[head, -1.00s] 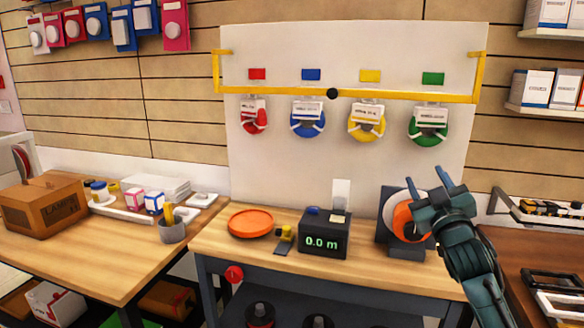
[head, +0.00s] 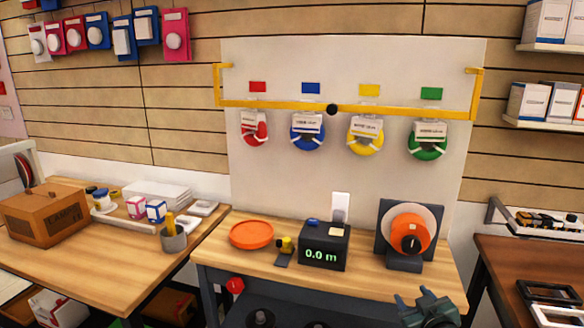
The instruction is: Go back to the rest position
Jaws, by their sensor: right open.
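My right gripper (head: 428,302) is at the bottom right of the head view, low in front of the workbench (head: 375,277). Its fingers are apart and nothing shows between them. My left gripper is not in view. On the bench stands an orange spool on a dark stand (head: 410,235), clear of my gripper. A black meter box (head: 325,246) beside it reads 0.0 m.
An orange dish (head: 251,235) and a small yellow-and-black tool (head: 286,249) lie left of the meter. Red, blue, yellow and green coils (head: 428,142) hang below a yellow bar (head: 280,106). A table with a brown box (head: 46,217) stands left, a darker table (head: 510,257) right.

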